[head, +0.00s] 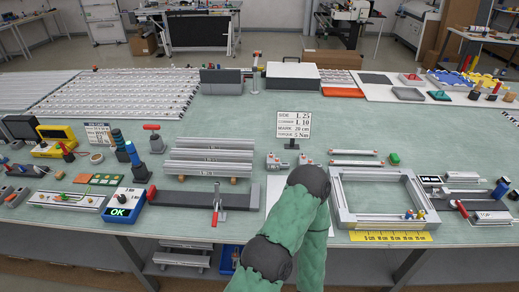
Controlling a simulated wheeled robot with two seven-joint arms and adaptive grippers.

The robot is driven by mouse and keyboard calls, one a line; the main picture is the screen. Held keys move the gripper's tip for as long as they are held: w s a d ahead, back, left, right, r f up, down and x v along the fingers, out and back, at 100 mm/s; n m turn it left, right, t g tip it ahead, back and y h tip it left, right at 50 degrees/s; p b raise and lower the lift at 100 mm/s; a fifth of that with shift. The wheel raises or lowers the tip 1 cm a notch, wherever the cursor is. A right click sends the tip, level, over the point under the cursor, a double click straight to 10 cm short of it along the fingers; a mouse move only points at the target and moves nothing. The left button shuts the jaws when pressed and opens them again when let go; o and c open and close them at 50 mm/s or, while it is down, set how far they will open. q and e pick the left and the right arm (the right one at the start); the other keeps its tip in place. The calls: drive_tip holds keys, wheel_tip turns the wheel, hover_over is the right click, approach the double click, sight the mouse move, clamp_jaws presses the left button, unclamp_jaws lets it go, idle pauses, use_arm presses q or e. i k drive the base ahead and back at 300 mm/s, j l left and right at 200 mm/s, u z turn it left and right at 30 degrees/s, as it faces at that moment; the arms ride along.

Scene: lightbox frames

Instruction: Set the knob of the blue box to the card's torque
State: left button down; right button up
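The blue box (137,205) stands at the front left of the bench, with a pale top face and a lit display reading OK. Its knob is too small to make out clearly, and I cannot read its setting. The card (293,126) stands upright on a dark stand near the middle. It reads SIDE L 25, a second line L 10, MARK 20 cm and TORQUE 5 Nm. A green arm of mine with black joints is folded up at the bottom centre, well right of the box. Neither gripper shows.
A dark bar with a red-handled clamp (218,203) lies right of the box. Upright blue-handled tools (137,163) stand just behind it. Stacked profiles (208,156) lie at centre left. A square metal frame (343,212) and yellow ruler (390,237) lie on the right.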

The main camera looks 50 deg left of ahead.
sight(122, 199)
drive_tip(key=u, duration=3.05)
